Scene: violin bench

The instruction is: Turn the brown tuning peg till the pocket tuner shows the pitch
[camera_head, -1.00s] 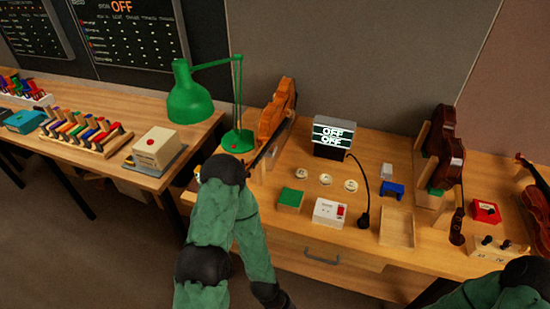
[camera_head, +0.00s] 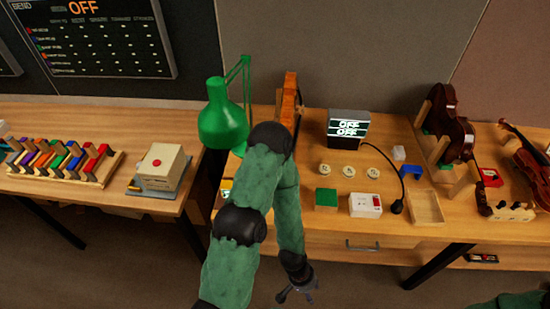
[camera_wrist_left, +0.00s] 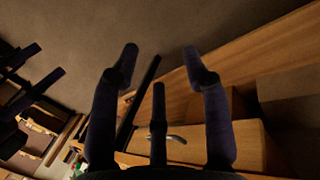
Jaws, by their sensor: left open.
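My left gripper (camera_head: 298,290) hangs in front of the bench's front edge, low in the head view, open and empty. Its spread fingers also show in the left wrist view (camera_wrist_left: 160,70), with the drawer front beyond them. A dark box with a lit display (camera_head: 348,128) reads OFF on two lines. An orange violin (camera_head: 290,100) stands edge-on, partly behind my left arm. A dark brown violin (camera_head: 450,125) stands in a wooden holder at the right. I cannot make out the brown tuning peg, nor tell which device is the pocket tuner. My right gripper is out of view.
A green lamp (camera_head: 222,125) stands close behind my left arm. A white box (camera_head: 365,204), a green block (camera_head: 326,197) and a wooden tray (camera_head: 425,208) lie near the front. Another violin (camera_head: 530,160) lies far right. A black cable runs beside the display box.

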